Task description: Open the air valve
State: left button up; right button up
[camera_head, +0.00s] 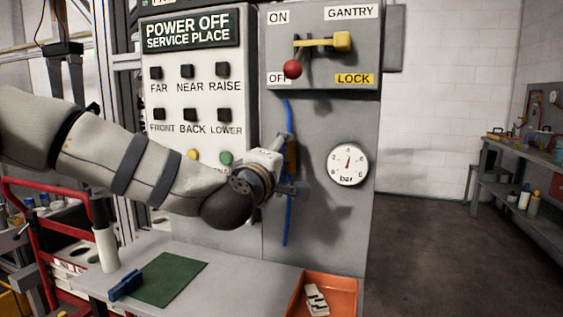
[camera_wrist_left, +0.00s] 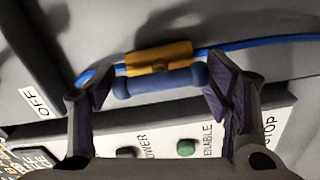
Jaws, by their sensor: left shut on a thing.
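The air valve has an orange-yellow body (camera_wrist_left: 158,56) on a blue hose and a blue bar-shaped handle (camera_wrist_left: 160,83) with rounded ends. In the left wrist view the handle lies roughly along the hose line, just in front of the body. My left gripper (camera_wrist_left: 160,88) is shut on the handle, with one finger at each end. In the head view the valve body (camera_head: 291,157) is partly hidden by my left gripper (camera_head: 292,188). The blue hose (camera_head: 287,225) runs vertically on the grey panel. My right gripper is not in view.
A round bar gauge (camera_head: 347,164) is right of the valve. A gantry switch (camera_head: 341,41) with a red knob is above, and a button panel (camera_head: 198,60) is to the left. Below are a table (camera_head: 235,270), a green mat (camera_head: 170,283) and an orange tray (camera_head: 343,287).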

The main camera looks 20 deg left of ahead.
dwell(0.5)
pick_arm(q)
jog(key=o, duration=0.8)
jog(key=shift+s, duration=0.15)
jog(key=s, duration=1.1)
jog(key=shift+s+a, duration=0.2)
jog(key=shift+s, duration=0.2)
